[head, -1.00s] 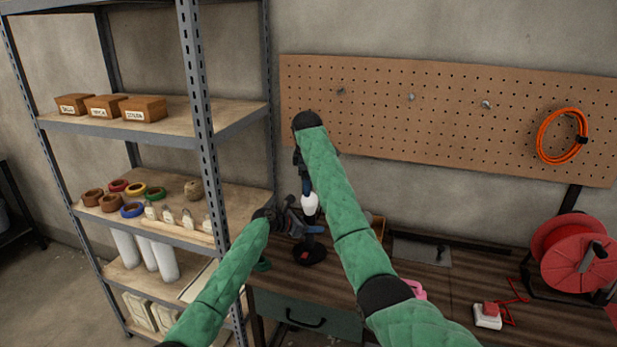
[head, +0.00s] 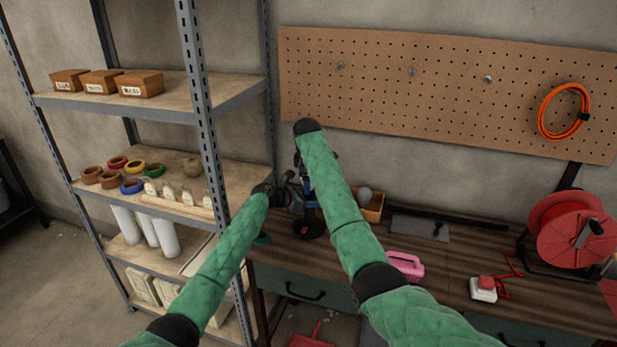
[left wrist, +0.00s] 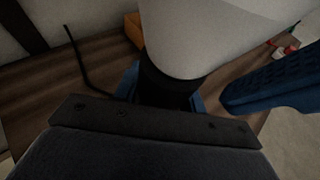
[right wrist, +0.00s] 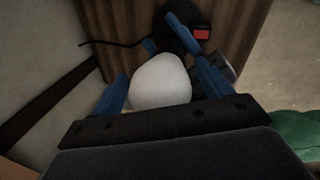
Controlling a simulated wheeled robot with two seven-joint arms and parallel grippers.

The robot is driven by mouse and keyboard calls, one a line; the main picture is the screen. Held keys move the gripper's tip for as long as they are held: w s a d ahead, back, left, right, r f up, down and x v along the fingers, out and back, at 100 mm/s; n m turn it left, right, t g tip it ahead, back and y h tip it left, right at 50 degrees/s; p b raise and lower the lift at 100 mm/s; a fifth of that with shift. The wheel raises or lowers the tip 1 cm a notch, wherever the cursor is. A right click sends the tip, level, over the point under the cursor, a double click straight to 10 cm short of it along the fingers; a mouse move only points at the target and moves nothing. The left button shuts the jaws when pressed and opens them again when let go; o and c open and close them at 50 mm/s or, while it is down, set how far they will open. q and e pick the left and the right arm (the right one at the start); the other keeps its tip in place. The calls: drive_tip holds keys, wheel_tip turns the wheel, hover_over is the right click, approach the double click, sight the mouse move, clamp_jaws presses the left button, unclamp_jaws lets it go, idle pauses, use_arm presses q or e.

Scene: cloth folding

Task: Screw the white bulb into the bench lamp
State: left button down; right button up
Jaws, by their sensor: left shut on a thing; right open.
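The black bench lamp (head: 310,231) stands on the bench; its base with a red switch also shows in the right wrist view (right wrist: 180,38). My left gripper (head: 299,191) is shut on the lamp's dark upright part, just below the bulb. The white bulb (right wrist: 160,82) sits over the black socket (left wrist: 172,92), large at the top of the left wrist view (left wrist: 205,35). How deep it sits I cannot tell. My right gripper (right wrist: 163,84) points down from above, open, its blue fingers on either side of the bulb. In the head view the bulb is hidden.
An orange box (head: 372,210) with a grey round object (head: 364,194) stands right of the lamp. A pink item (head: 406,265), a white block with a red top (head: 484,290) and a red cable reel (head: 572,237) are farther right. A metal shelf (head: 200,100) stands left.

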drive_tip(key=shift+c, duration=0.5)
drive_tip(key=c, duration=1)
drive_tip(key=m+h, duration=0.1)
drive_tip(key=m, duration=0.5)
drive_tip(key=shift+w+d+m, duration=0.1)
drive_tip(key=shift+d+m, duration=0.05)
drive_tip(key=shift+m, duration=0.15)
drive_tip(key=shift+c, duration=0.2)
drive_tip(key=o, duration=1.1)
drive_tip(key=shift+c, duration=0.2)
drive_tip(key=shift+w+d+v, duration=0.1)
drive_tip(key=shift+w+v, duration=0.1)
drive_tip(key=shift+v, duration=0.9)
drive_tip(key=shift+w+d+v, duration=0.15)
drive_tip(key=shift+w+v, duration=0.05)
drive_tip(key=shift+v, duration=0.9)
drive_tip(key=shift+o, duration=0.4)
drive_tip(key=shift+r, duration=0.2)
